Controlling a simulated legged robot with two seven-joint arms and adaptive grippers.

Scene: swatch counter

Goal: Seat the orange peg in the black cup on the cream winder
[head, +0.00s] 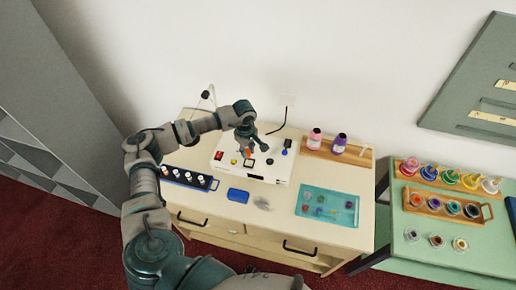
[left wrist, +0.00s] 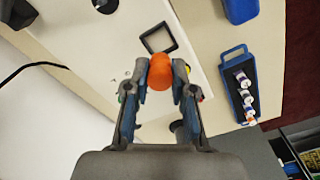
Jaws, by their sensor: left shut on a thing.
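The cream winder (head: 257,177) stands on the cabinet top and also shows in the left wrist view (left wrist: 197,45). My left gripper (head: 247,147) is above it, pointing down. In the left wrist view my left gripper (left wrist: 160,93) is shut on the orange peg (left wrist: 160,72), its rounded end standing out beyond the fingertips. The peg (head: 248,153) is a small orange spot in the head view. A black square rim with a pale inside (left wrist: 159,37) is just beyond the peg. I cannot tell which dark fitting is the black cup. My right gripper is not in view.
A blue box (head: 238,195) lies in front of the winder. A blue tray of spools (head: 188,178) is at left. A teal mat (head: 313,192) with small items is at right, and two bottles stand on a wooden rack (head: 321,151) behind. A thin black cable (head: 284,124) rises behind the winder.

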